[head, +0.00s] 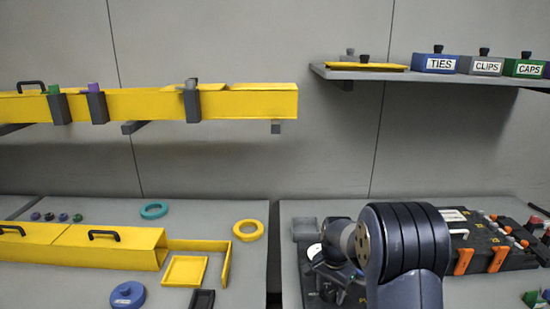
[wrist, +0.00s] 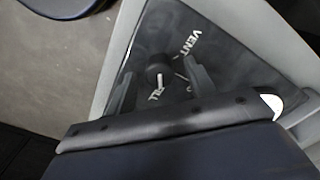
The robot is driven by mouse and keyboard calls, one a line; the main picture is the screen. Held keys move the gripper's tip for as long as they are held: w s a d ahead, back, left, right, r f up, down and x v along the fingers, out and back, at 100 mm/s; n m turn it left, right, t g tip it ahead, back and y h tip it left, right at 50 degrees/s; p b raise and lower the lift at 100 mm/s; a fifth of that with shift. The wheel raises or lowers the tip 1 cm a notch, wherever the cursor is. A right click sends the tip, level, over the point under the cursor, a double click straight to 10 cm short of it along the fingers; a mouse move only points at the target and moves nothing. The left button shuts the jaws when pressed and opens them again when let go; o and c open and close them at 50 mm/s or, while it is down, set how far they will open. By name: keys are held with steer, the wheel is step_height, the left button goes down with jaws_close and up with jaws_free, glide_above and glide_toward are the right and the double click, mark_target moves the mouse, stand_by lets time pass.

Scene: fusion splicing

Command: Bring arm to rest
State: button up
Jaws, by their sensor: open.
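My dark arm ends at the lower right of the head view, over the right-hand bench. My gripper (wrist: 158,80) is open in the wrist view, its two fingers apart and nothing held between them. A dark round knob (wrist: 160,68) with a white pointer line shows between the fingers. It sits on a dark panel (wrist: 225,45) lettered VENT and, partly covered, what looks like FILL. I cannot tell whether the fingers touch the knob. In the head view my arm hides much of this panel.
A black device (head: 500,250) with orange levers stands right of my arm. A shelf (head: 330,73) with boxes marked TIES, CLIPS and CAPS hangs above. Yellow trays and troughs (head: 110,245) cover the left bench. The air between shelf and bench is clear.

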steer(key=n, duration=0.7)
steer(key=shift+n, duration=0.4)
steer(key=n, duration=0.4)
steer(key=shift+p, duration=0.4)
steer(key=shift+n, duration=2.2)
